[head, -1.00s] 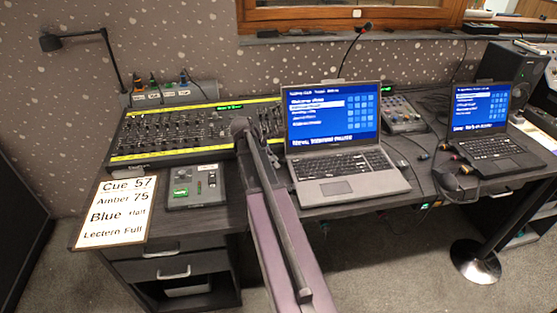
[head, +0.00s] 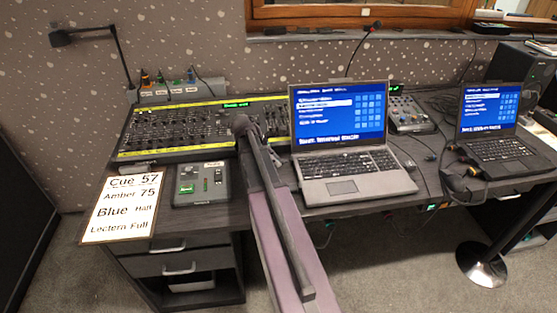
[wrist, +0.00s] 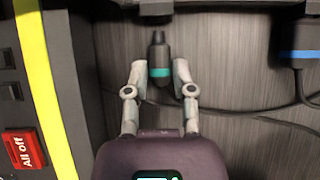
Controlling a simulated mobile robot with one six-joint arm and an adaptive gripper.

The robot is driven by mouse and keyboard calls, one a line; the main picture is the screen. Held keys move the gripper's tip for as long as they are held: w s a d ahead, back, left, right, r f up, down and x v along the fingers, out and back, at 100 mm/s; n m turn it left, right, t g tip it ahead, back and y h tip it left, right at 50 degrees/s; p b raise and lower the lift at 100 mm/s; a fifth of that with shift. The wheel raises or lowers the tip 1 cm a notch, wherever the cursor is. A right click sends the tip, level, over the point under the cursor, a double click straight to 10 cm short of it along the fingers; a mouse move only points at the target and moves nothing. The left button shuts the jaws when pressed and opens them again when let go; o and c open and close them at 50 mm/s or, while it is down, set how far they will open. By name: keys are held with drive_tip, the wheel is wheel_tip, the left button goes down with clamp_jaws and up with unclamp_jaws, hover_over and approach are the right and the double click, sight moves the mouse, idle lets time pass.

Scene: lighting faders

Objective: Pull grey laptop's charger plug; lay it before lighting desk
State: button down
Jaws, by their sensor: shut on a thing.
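The grey laptop (head: 345,187) stands open with a blue screen, right of the lighting desk (head: 180,128) with its yellow edges. In the wrist view, a dark plug (wrist: 159,54) with a teal band lies between the fingertips of my gripper (wrist: 160,76), which is shut on it. Its narrow end points at a dark edge at the top of that view; I cannot tell whether it touches. The lighting desk's yellow edge (wrist: 42,75) runs down the left of the wrist view. In the head view my arm hides the gripper and plug.
A red "All off" button (wrist: 25,149) is close on the left. A blue-banded connector (wrist: 299,55) and dark cables lie on the right of the wrist view. A small control box (head: 201,184) and cue card (head: 122,208) sit before the lighting desk. A second laptop (head: 490,148) stands right.

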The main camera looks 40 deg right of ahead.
drive_tip(key=shift+w+a, duration=0.35)
drive_tip(key=shift+a, duration=0.25)
drive_tip(key=shift+w+a, duration=0.35)
drive_tip(key=shift+a, duration=0.25)
drive_tip(key=shift+r, duration=0.15)
wheel_tip(320, 180, up, 33)
drive_tip(key=p, duration=3.3)
drive_tip(key=shift+r+p, duration=0.2)
drive_tip(key=shift+p, duration=0.15)
drive_tip(key=shift+w+a, duration=0.1)
